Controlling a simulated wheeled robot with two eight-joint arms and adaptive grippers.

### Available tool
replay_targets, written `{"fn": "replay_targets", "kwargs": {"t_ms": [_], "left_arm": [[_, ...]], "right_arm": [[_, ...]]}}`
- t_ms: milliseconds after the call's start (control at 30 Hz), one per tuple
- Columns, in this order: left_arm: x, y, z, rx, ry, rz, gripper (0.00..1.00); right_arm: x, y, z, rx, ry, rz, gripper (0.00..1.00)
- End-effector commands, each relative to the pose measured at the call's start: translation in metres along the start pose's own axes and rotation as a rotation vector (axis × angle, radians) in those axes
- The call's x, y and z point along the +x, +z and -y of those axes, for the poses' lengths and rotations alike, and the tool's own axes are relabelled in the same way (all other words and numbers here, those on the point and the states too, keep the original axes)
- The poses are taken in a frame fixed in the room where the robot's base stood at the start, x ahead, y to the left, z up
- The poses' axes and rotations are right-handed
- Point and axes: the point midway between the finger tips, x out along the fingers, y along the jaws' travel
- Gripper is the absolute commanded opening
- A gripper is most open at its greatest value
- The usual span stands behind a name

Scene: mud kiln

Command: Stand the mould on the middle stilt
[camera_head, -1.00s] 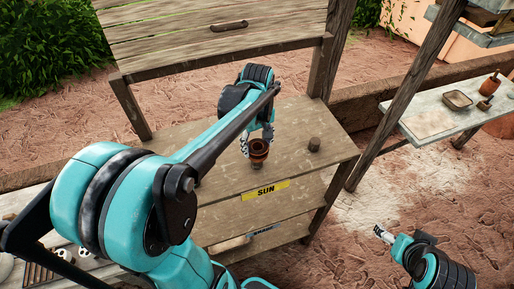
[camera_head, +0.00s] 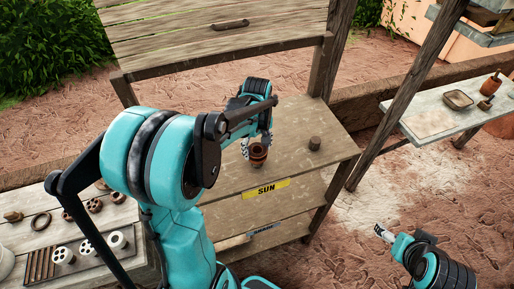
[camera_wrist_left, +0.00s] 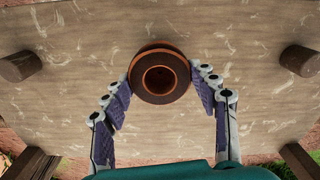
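The mould (camera_head: 258,151) is a brown, round, cup-like piece with a dark hollow. It is upright over the middle of the wooden shelf marked SUN. In the left wrist view the mould (camera_wrist_left: 160,78) sits between the two fingertips of my left gripper (camera_head: 257,146), which meet its sides. One stilt (camera_head: 315,143), a short brown peg, stands to its right. The wrist view shows one stilt on the left (camera_wrist_left: 20,66) and one on the right (camera_wrist_left: 300,60). The middle stilt is hidden; I cannot tell whether the mould touches it. My right gripper (camera_head: 381,233) is low at right, away from the shelf.
The wooden rack (camera_head: 225,180) has lower shelves and a raised slatted panel (camera_head: 215,40) behind. A bench at left (camera_head: 35,215) holds rings and cylinders. A table at right (camera_head: 430,122) holds a tray and pots. A post stands between.

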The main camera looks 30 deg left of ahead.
Motion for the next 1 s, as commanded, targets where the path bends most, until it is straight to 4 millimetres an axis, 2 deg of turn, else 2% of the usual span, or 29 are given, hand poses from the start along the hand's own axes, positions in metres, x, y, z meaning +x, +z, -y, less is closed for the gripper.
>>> {"fn": "replay_targets", "kwargs": {"t_ms": [33,67,467,567,800,1000], "left_arm": [[0.000,0.000,0.000,0.000,0.000,0.000,0.72],[0.000,0.000,0.000,0.000,0.000,0.000,0.79],[-0.005,0.000,0.000,0.000,0.000,0.000,0.79],[-0.017,0.000,0.000,0.000,0.001,0.000,0.79],[-0.071,0.000,0.000,0.000,0.000,0.000,0.79],[-0.107,0.000,0.000,0.000,0.000,0.000,0.79]], "right_arm": [[0.000,0.000,0.000,0.000,0.000,0.000,0.79],[0.000,0.000,0.000,0.000,0.000,0.000,0.79],[-0.004,-0.003,0.000,0.000,0.000,0.000,0.79],[-0.004,-0.003,0.000,0.000,0.000,0.000,0.79],[-0.004,-0.003,0.000,0.000,0.000,0.000,0.79],[-0.004,-0.003,0.000,0.000,0.000,0.000,0.79]]}}
